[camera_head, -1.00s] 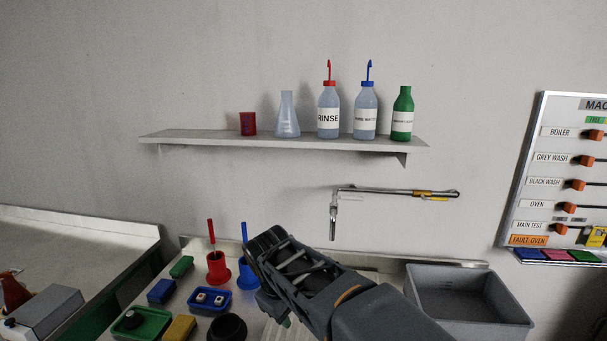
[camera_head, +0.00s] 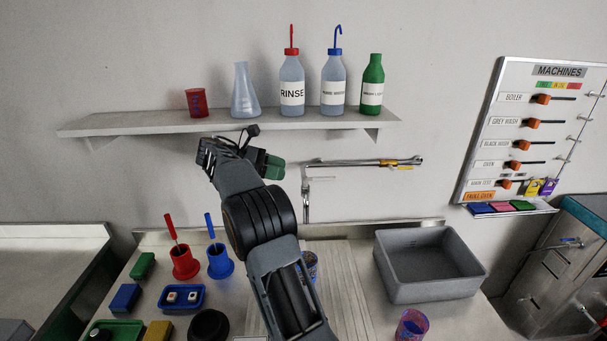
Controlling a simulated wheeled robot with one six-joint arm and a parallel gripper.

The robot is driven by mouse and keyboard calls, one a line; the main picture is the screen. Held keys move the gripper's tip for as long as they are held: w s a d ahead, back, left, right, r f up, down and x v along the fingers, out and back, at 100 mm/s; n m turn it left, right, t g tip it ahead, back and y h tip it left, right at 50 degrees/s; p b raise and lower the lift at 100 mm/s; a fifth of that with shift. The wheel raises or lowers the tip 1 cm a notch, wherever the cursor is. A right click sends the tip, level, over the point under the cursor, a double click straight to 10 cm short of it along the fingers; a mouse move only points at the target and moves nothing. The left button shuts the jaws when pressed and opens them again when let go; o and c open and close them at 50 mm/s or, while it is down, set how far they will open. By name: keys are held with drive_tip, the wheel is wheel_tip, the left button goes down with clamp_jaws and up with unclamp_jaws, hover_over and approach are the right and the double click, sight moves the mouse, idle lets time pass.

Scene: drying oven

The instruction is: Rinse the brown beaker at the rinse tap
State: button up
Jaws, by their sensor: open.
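My gripper (camera_head: 229,138) is raised in front of the wall, just below the shelf and left of the tap. It is open, and I see nothing held between its fingers. It is well above the brownish vessel and apart from it.
The shelf (camera_head: 150,122) with bottles, a flask and a red beaker (camera_head: 196,102) is close above my gripper. A grey basin (camera_head: 390,265) stands right of the drainer. A purple-orange beaker (camera_head: 411,327) stands at front right. Red (camera_head: 184,262) and blue (camera_head: 219,262) holders stand left.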

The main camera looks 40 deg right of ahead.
sight(316, 180)
drive_tip(key=x, duration=1.1)
drive_tip(key=shift+s+p, duration=0.1)
drive_tip(key=shift+p, duration=0.25)
clamp_jaws()
drive_tip(key=shift+s+a+r+m+g+y+p, duration=0.1)
drive_tip(key=shift+m+g+y+p, duration=0.65)
drive_tip(key=shift+p, duration=0.65)
drive_tip(key=shift+s+a+m+g+y+p, duration=0.2)
drive_tip(key=shift+m+g+y+p, duration=0.6)
drive_tip(key=shift+p, duration=0.55)
